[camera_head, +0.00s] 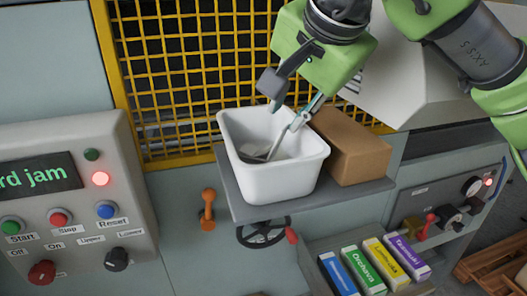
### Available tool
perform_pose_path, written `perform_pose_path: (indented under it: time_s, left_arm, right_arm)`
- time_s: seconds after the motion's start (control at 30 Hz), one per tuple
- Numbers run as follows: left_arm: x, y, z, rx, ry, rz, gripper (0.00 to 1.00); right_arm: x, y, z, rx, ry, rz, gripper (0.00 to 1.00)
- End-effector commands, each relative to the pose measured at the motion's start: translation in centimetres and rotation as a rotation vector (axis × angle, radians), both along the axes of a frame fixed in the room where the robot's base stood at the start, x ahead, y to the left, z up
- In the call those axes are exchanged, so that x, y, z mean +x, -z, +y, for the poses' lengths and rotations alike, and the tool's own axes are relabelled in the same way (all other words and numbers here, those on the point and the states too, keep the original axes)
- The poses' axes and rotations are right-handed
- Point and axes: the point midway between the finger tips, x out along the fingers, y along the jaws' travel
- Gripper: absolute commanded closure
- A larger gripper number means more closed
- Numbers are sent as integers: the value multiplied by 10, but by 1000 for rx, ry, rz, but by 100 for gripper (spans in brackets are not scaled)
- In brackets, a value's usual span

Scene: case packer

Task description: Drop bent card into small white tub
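The small white tub (275,182) stands upright on a grey shelf below my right gripper. My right gripper (289,108) is over the tub, its fingers spread apart. A thin grey piece slants from near its right finger down into the tub; I cannot tell whether this is part of the finger or a separate thing. A pale grey, flat piece (251,148), possibly the bent card, lies inside the tub against the inner left side. The tub's front wall hides part of its floor. My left gripper is not in view.
A brown cardboard box (352,148) stands right of the tub on the shelf (236,198). A yellow mesh guard (190,75) is behind. A control panel (70,200) with a lit red lamp is at left. Coloured cartons (365,270), an orange handle (208,208) and a handwheel (262,233) are lower down.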

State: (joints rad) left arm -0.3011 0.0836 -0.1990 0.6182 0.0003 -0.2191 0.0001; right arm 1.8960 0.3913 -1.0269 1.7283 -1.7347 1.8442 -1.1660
Motion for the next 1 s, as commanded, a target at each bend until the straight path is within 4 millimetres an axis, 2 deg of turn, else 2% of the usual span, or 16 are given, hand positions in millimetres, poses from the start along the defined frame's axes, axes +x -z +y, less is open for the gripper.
perform_pose_path:
  time_s: [0.3, 0.5, 0.7, 1.0]
  left_arm:
    - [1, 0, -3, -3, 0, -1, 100]
    - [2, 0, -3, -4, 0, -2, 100]
    - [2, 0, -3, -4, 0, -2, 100]
    - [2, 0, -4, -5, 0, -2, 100]
  right_arm:
    - [-37, -53, -12, 2, 1, -5, 76]
    - [-56, -79, -18, 2, 1, -3, 76]
    - [-64, -88, -21, -1, 0, 1, 76]
    - [-64, -89, -21, 0, 0, 0, 76]
